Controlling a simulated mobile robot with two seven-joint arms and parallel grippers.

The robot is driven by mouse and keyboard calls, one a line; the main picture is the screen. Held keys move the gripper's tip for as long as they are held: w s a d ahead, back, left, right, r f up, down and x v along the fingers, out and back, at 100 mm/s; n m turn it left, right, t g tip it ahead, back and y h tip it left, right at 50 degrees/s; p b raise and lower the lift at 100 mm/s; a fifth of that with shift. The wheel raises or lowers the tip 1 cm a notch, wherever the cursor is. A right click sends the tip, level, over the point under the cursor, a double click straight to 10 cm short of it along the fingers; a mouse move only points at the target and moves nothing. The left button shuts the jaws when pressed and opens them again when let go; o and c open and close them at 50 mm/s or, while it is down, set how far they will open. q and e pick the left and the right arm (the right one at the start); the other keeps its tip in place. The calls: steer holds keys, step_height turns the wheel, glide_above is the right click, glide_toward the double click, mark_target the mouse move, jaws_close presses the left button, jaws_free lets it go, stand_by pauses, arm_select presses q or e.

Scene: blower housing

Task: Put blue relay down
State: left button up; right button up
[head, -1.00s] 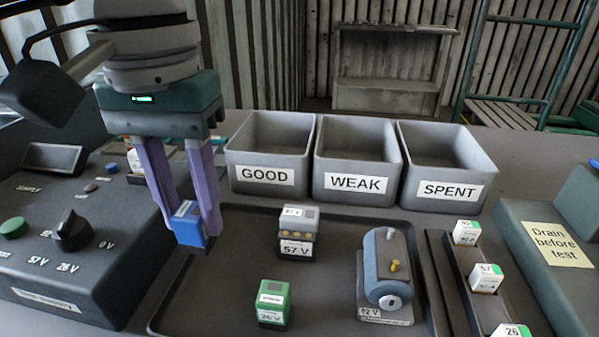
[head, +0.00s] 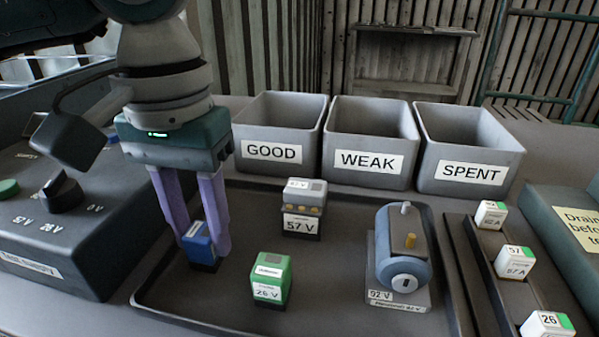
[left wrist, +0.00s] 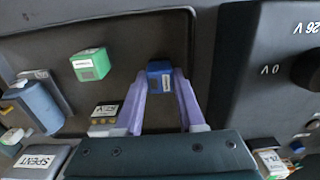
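The blue relay (head: 199,243) is upright at the left side of the dark tray (head: 330,318), its dark base at or very near the tray floor. My left gripper (head: 205,240) points down with its two purple fingers on either side of the relay, shut on it. The left wrist view shows the blue relay (left wrist: 160,75) between the fingertips (left wrist: 163,76). Any small gap beneath the relay cannot be made out. My right gripper is not in view.
A green relay (head: 270,279), a grey 57 V relay (head: 303,207) and a blue-grey cylinder unit (head: 402,245) stand on the tray. GOOD (head: 272,151), WEAK (head: 368,161) and SPENT (head: 472,172) bins stand behind. A dial console (head: 75,225) is left of the tray.

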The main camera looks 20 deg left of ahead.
mark_target(201, 231)
arm_select(q)
steer(key=o, duration=0.4)
steer(key=shift+r, duration=0.15)
step_height(201, 231, up, 12)
steer(key=shift+r+p, duration=0.1)
steer(key=shift+p, duration=0.25)
